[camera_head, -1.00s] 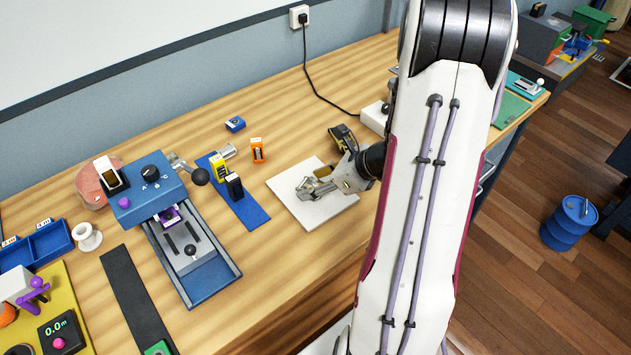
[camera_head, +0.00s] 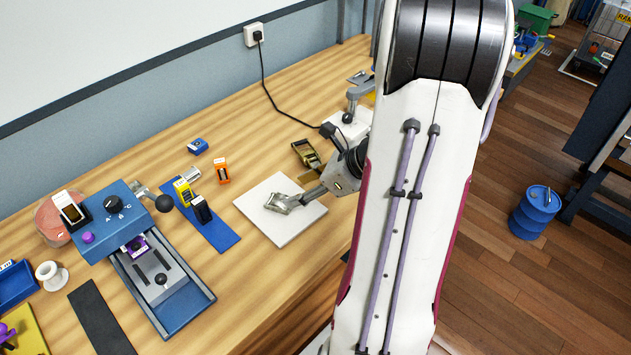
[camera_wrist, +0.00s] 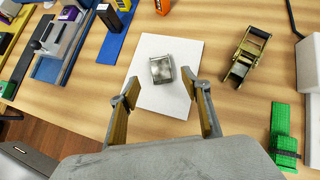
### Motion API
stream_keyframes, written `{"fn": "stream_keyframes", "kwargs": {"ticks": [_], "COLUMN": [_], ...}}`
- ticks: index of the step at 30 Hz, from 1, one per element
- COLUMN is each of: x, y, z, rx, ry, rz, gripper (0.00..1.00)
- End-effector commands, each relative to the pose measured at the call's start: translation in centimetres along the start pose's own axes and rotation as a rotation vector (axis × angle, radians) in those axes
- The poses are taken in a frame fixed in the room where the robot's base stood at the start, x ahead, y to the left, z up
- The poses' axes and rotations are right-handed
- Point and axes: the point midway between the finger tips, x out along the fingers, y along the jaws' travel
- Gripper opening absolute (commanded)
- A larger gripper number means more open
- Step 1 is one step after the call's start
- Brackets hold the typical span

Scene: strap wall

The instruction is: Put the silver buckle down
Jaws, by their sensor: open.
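The silver buckle (camera_wrist: 162,69) lies on the white square board (camera_wrist: 155,99) in the wrist view, between and just beyond my open fingertips. In the head view the silver buckle (camera_head: 279,203) shows on the white board (camera_head: 289,235), at the tip of my gripper (camera_head: 308,195). My gripper (camera_wrist: 165,92) is open in the wrist view, with a finger on each side and a clear gap to the buckle. Part of the buckle's surroundings is hidden by my gripper in the head view.
A brass ratchet buckle (camera_wrist: 246,56) lies right of the board, with a green strap (camera_wrist: 284,135) nearby. A blue mat (camera_head: 222,234) with small blocks lies left of the board. A blue machine (camera_head: 120,221) stands farther left. Bare wood surrounds the board.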

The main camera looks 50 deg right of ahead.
Motion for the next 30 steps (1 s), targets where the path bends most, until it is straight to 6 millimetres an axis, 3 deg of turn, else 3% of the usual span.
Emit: {"fn": "stream_keyframes", "kwargs": {"ticks": [6,12,30], "x": [-2.8,-4.3,-4.6], "y": [-0.1,0.0,0.0], "z": [0.0,0.0,0.0], "rx": [-0.001,-0.001,0.000], "ry": [0.000,0.001,0.001], "rz": [-0.004,-0.001,0.000], "gripper": [0.47,0.47,0.47]}}
